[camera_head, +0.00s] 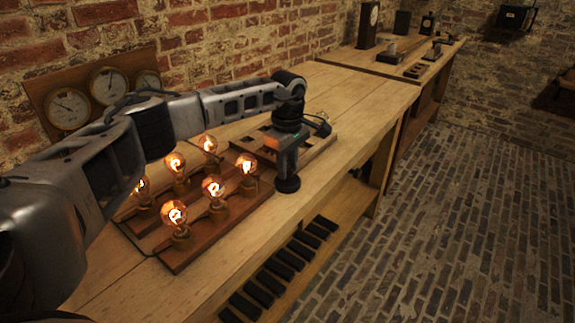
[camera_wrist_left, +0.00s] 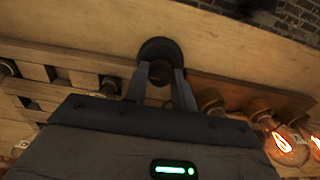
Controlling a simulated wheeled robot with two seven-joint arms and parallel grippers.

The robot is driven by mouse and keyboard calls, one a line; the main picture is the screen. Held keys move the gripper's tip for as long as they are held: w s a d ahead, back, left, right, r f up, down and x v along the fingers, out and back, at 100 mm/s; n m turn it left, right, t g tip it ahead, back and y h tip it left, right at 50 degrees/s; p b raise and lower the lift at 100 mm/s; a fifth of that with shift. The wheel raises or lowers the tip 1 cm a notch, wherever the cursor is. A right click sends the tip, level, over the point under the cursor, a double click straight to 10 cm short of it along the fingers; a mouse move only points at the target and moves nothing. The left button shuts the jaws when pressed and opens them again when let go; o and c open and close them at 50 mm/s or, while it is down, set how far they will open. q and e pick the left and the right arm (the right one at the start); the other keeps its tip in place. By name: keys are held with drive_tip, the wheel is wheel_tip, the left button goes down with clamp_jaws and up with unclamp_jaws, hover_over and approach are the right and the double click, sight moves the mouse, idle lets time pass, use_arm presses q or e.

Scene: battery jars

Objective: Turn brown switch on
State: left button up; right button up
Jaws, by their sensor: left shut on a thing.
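My left gripper (camera_head: 287,174) points down near the front edge of the wooden bench. It is shut on a dark round piece (camera_head: 289,186). In the wrist view this piece (camera_wrist_left: 160,46) shows a dark ring with a brownish middle, between the two fingers (camera_wrist_left: 160,84). I cannot tell for sure whether it is the brown switch, as the fingers hide part of it. Several glowing bulbs (camera_head: 174,214) stand on wooden boards (camera_head: 215,237) just left of the gripper. My right gripper is not in view.
A slotted wooden frame (camera_head: 322,142) lies behind my gripper. Round gauges (camera_head: 68,108) hang on a board by the brick wall. Dark blocks (camera_head: 265,280) line the shelf below. A second bench (camera_head: 340,57) stands farther back. The brick floor at right is clear.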

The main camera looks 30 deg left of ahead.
use_arm(q)
drive_tip(key=shift+r, duration=0.1)
drive_tip(key=o, duration=1)
wheel_tip(320, 180, up, 16)
idle(0.5)
